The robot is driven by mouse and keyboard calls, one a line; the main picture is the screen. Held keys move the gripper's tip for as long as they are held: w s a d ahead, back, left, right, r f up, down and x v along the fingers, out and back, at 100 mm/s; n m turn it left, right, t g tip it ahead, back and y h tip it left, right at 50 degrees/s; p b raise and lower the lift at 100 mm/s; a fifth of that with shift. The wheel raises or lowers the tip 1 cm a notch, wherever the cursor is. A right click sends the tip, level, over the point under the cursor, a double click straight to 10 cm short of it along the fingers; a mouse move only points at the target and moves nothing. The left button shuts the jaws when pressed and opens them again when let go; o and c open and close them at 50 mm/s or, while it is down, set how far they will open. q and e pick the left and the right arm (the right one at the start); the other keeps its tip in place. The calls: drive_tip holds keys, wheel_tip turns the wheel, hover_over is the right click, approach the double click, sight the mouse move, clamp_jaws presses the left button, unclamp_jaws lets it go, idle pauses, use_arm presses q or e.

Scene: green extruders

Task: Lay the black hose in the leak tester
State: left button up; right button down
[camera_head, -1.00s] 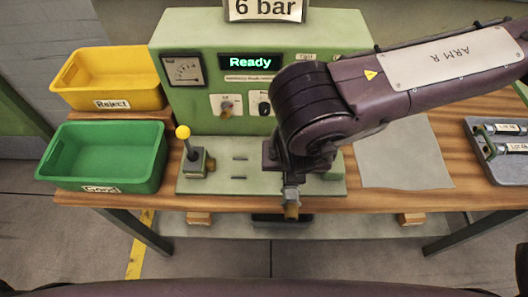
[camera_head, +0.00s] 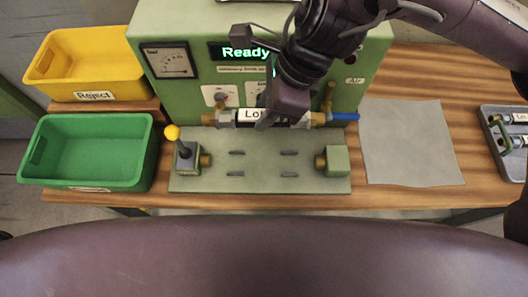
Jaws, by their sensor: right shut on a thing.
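The black hose (camera_head: 249,115) has a white label starting "Lo" and metal end fittings, brass-coloured at the right end. My right gripper (camera_head: 277,115) is shut on its middle and hides part of it. The hose lies crosswise in the picture, in front of the tester's face and apart from the bed's pins. The green leak tester (camera_head: 200,40) reads "Ready". Its bed (camera_head: 260,185) is empty, with several short pins, a left fixture (camera_head: 186,155) with a yellow-ball lever (camera_head: 172,132), and a right end block (camera_head: 336,160). My left gripper is not in view.
A yellow Reject bin (camera_head: 90,80) and a green bin (camera_head: 85,182) stand at left. A grey sheet (camera_head: 410,150) lies right of the tester. A tray (camera_head: 490,130) with more labelled pieces is at the right edge.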

wheel_tip(320, 180, down, 13)
drive_tip(key=shift+s+f, duration=0.1)
drive_tip(key=shift+d+f+p, duration=0.1)
drive_tip(key=shift+f+p, duration=0.45)
drive_tip(key=shift+f, duration=2.05)
drive_tip(key=c, duration=1.1)
unclamp_jaws()
drive_tip(key=shift+c, duration=0.2)
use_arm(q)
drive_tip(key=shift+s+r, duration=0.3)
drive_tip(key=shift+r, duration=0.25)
use_arm(e)
drive_tip(key=shift+r, duration=0.15)
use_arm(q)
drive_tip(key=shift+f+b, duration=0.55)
use_arm(e)
drive_tip(key=v, duration=1.1)
drive_tip(key=shift+r, duration=0.4)
drive_tip(key=shift+d, duration=0.1)
